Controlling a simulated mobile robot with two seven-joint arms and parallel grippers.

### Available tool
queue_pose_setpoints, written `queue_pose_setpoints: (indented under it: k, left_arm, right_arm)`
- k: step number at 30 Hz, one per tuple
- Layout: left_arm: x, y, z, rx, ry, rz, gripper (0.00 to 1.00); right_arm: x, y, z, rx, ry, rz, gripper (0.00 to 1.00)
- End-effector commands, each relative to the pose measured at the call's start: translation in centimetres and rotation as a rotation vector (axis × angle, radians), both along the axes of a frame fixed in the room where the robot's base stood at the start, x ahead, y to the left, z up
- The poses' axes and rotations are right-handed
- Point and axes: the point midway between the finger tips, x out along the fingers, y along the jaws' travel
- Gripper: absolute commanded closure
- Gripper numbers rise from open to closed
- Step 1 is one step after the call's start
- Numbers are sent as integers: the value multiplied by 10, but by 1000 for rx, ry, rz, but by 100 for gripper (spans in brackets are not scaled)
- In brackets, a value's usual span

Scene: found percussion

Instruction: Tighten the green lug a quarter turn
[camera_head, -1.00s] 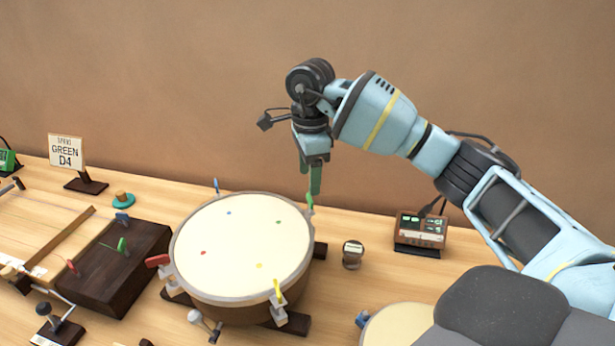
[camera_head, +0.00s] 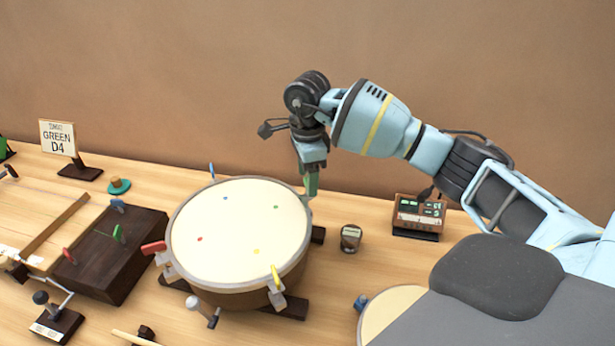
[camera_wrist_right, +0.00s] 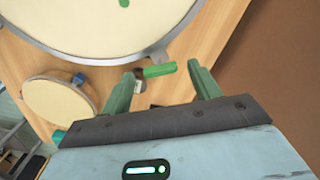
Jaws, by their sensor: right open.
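The drum (camera_head: 240,215) has a cream head with coloured dots and coloured lugs around its rim. The green lug (camera_wrist_right: 160,70) shows in the right wrist view as a bar at the rim, lying between my right gripper's fingertips with gaps visible. My right gripper (camera_head: 311,190) is open at the drum's far right rim; its green fingers hide the lug in the head view. The blue lug (camera_head: 212,170), red lug (camera_head: 153,247) and yellow lug (camera_head: 277,277) also show. My left gripper is out of view.
A display box (camera_head: 418,216) and a small round jar (camera_head: 351,238) stand right of the drum. A second drum (camera_head: 388,318) is at the front. A dark block (camera_head: 105,260) with coloured pegs lies left. The brown wall is behind.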

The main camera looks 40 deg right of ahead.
Motion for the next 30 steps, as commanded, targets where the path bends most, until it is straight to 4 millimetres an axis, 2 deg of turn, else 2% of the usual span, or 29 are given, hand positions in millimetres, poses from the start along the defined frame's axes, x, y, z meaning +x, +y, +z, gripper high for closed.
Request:
queue_pose_setpoints:
  k: [4, 12, 22, 30]
  left_arm:
    - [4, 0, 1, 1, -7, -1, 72]
    - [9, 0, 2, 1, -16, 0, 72]
    - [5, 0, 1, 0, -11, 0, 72]
    - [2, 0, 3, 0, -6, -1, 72]
  right_arm:
    - [0, 0, -8, 0, -1, 0, 38]
    - [0, 0, -9, 0, -1, 1, 38]
    - [0, 0, -9, 0, -1, 1, 81]
    - [0, 0, -8, 1, -1, -23, 83]
